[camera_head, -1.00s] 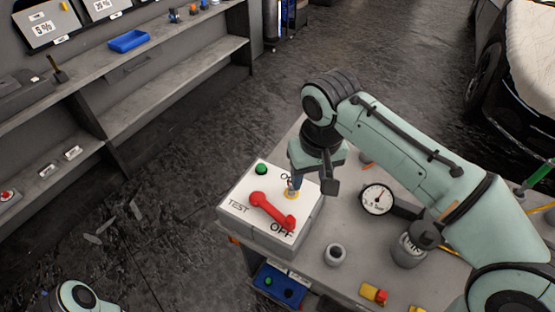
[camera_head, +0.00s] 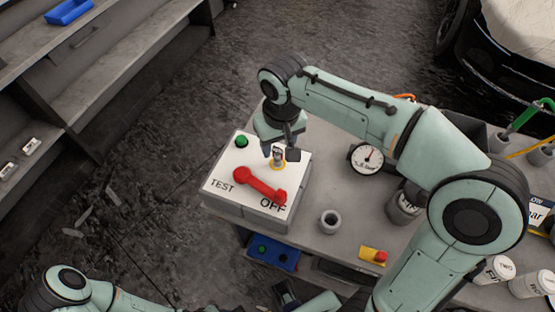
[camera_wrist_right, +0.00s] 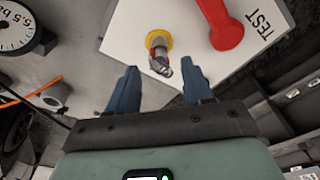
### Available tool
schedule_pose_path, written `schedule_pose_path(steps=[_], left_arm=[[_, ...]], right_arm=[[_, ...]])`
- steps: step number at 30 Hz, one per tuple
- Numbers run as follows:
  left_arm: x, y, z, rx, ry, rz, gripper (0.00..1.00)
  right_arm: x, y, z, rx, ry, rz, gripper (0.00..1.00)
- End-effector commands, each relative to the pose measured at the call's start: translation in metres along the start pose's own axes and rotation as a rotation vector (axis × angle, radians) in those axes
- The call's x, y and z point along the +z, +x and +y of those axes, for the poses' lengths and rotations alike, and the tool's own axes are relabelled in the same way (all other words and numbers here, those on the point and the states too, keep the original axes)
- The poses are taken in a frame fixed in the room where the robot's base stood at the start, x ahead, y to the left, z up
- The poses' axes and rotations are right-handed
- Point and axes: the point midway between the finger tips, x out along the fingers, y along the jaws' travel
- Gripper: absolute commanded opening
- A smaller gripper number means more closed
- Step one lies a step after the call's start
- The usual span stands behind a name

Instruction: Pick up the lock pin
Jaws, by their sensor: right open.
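The lock pin (camera_head: 277,160) is a small metal pin with a ring-like top, standing in a yellow collar on the white top of a switch box (camera_head: 225,168). It also shows in the right wrist view (camera_wrist_right: 160,63), just beyond my fingertips. My right gripper (camera_head: 280,152) is over the box, close to the pin. In the right wrist view its two blue fingers (camera_wrist_right: 161,80) are apart with nothing between them. A dark and teal part at the bottom edge appears to be my left gripper (camera_head: 287,292); its jaws cannot be made out.
A red lever (camera_head: 258,186) and a green button (camera_head: 241,141) are on the box top beside the pin. A gauge (camera_head: 367,158), a grey cup (camera_head: 330,222) and a yellow-red block (camera_head: 373,255) stand on the table. Shelves (camera_head: 100,75) line the left.

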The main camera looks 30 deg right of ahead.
Motion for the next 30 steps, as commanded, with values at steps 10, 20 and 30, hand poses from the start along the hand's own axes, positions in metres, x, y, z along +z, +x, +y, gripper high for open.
schedule_pose_path(steps=[10, 20, 30], left_arm=[[0.001, 0.007, -0.003, -0.001, -0.001, -0.002, 0.43], [0.001, 0.006, -0.003, -0.001, -0.001, -0.002, 0.43], [0.001, 0.006, -0.003, -0.001, -0.001, -0.002, 0.43]], right_arm=[[0.004, 0.044, -0.001, 0.000, -0.001, -0.003, 0.50], [0.004, 0.045, -0.001, 0.000, 0.000, -0.001, 0.21], [0.004, 0.044, -0.001, 0.000, 0.000, 0.000, 0.00]])
